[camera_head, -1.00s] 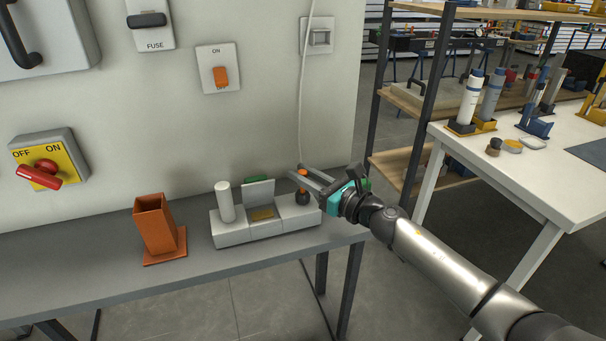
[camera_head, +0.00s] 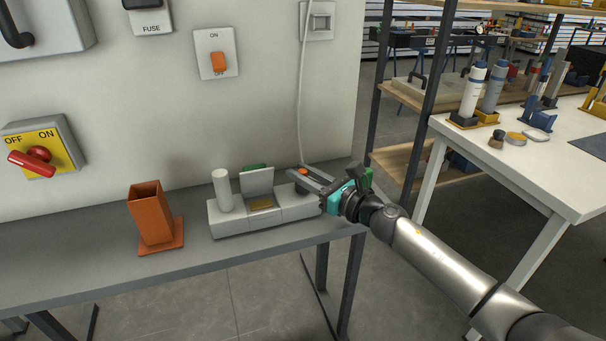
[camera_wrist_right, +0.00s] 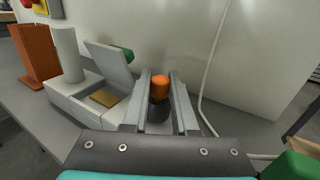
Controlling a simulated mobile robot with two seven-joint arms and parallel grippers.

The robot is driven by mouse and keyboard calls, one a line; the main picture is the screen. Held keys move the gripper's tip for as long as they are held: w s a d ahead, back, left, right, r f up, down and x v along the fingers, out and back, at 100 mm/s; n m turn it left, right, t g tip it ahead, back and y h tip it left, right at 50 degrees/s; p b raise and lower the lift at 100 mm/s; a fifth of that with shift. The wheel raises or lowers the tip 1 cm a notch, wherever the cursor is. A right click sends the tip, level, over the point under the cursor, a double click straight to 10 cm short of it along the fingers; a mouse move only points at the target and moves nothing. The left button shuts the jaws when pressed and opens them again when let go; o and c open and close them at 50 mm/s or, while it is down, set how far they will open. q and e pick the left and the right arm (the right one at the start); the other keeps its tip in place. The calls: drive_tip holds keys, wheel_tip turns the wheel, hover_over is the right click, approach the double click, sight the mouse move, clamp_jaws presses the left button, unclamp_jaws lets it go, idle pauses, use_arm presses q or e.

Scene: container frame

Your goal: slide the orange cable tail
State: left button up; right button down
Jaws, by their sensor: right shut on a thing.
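The orange cable tail appears as a small orange-capped piece (camera_head: 302,171) with a dark round lower part, at the right end of a light grey block (camera_head: 236,224) on the bench. It also shows upright in the right wrist view (camera_wrist_right: 159,85). My right gripper (camera_head: 299,173) reaches in from the right, its two fingers on either side of this piece. In the right wrist view the gripper (camera_wrist_right: 158,82) is shut on the piece, low over the block. The fingers partly hide the dark part in the head view. My left gripper is out of view.
The block carries a white cylinder (camera_head: 222,190), a raised flap (camera_head: 257,181) and a brass-coloured plate (camera_head: 262,204). An orange square holder (camera_head: 151,213) stands to the left. A white cable (camera_head: 300,100) hangs down the wall behind. The left bench top is clear.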

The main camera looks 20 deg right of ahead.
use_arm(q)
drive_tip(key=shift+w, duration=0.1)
use_arm(e)
drive_tip(key=shift+f, duration=0.4)
drive_tip(key=c, duration=1.1)
unclamp_jaws()
drive_tip(key=o, duration=0.4)
drive_tip(key=shift+r, duration=0.15)
drive_tip(key=v, duration=0.4)
drive_tip(key=shift+s+d, duration=0.2)
drive_tip(key=shift+s, duration=0.1)
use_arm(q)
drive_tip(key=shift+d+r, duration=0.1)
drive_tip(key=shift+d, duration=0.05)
use_arm(e)
drive_tip(key=v, duration=1)
drive_tip(key=shift+s+d, duration=0.1)
drive_tip(key=shift+s, duration=0.15)
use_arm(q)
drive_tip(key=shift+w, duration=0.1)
